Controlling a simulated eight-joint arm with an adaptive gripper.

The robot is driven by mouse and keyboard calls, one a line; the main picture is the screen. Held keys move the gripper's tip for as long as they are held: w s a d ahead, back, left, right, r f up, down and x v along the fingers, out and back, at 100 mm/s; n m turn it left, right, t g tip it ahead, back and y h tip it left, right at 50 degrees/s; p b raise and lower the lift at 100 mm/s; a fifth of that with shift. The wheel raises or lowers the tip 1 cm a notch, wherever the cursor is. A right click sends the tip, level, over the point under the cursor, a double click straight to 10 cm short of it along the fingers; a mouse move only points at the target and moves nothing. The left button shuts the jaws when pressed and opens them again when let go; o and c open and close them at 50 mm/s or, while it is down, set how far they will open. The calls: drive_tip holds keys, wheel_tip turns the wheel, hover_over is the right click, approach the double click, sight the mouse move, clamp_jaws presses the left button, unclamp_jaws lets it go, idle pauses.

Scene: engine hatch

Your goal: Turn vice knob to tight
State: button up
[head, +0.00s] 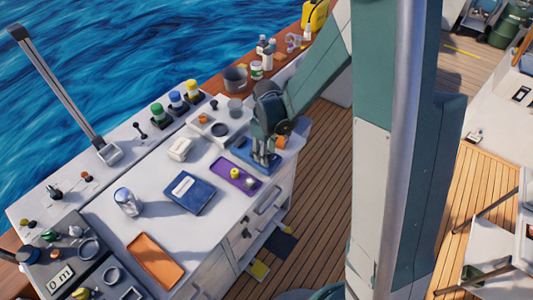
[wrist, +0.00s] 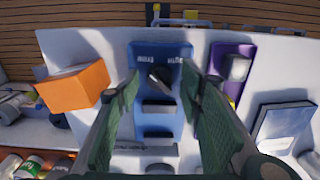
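The blue vice (wrist: 146,55) stands in the middle of the wrist view, with dark jaw-like blocks on its near part. A dark, slanted knob handle (wrist: 160,77) is at its far part, below two small white labels too blurred to read surely. My gripper (wrist: 159,76) is open, with one green finger on each side of the knob and gaps between. I cannot tell how deep the fingertips are beside it. In the head view, the blue vice (head: 243,159) is at the counter's far right corner, and my gripper (head: 263,160) points down over it, hiding the knob.
An orange block (wrist: 72,88) is left of the vice in the wrist view. A purple tray (wrist: 217,62) is close on its right, and a blue book (head: 187,193) lies farther along the white counter (head: 150,225). Bottles and cups stand along the rail behind.

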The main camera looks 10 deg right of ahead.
drive_tip(key=shift+f, duration=0.2)
drive_tip(key=shift+c, duration=0.3)
drive_tip(key=c, duration=0.9)
drive_tip(key=shift+o, duration=0.4)
